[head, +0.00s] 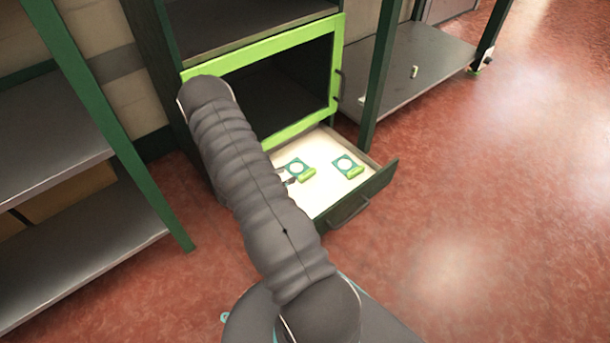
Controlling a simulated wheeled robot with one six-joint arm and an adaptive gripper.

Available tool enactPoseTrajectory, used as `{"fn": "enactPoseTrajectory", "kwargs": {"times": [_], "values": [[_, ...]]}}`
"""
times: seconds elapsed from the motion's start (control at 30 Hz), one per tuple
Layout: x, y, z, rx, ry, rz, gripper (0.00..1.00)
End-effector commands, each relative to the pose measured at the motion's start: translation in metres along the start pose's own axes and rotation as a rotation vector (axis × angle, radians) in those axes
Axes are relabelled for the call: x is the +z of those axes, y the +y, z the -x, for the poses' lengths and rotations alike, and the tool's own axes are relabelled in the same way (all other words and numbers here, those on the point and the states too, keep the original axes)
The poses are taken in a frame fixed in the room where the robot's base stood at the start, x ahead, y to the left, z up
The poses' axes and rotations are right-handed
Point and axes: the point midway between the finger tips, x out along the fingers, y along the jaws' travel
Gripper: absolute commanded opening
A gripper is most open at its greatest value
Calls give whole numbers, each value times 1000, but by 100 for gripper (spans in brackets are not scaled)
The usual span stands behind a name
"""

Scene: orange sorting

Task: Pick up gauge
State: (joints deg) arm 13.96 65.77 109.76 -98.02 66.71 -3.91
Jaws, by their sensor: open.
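Two green gauges with round white faces lie apart in the open drawer (328,192), on its pale bottom. One gauge (299,169) is on the left, close beside my arm. The other gauge (348,166) is on the right, near the drawer's right side. My gripper (288,177) shows only as a small grey tip at the arm's right edge, at the left gauge's near left side. It is open. My arm hides most of it, and I cannot tell whether it touches the gauge.
The drawer's dark front with a handle (349,211) sticks out over the red floor (470,220). A green-framed cabinet opening (336,70) is above it. Grey shelves (60,255) stand left. A low shelf (430,55) at right holds a small pale item (413,72). Floor at right is clear.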

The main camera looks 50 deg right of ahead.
Motion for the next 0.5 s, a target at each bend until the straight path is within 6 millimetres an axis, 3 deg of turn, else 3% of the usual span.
{"fn": "enactPoseTrajectory", "kwargs": {"times": [0.17, 0.5], "values": [[-9, -2, -16, 7, -2, 20, 50], [-9, -2, -74, 6, -1, 18, 50]]}}
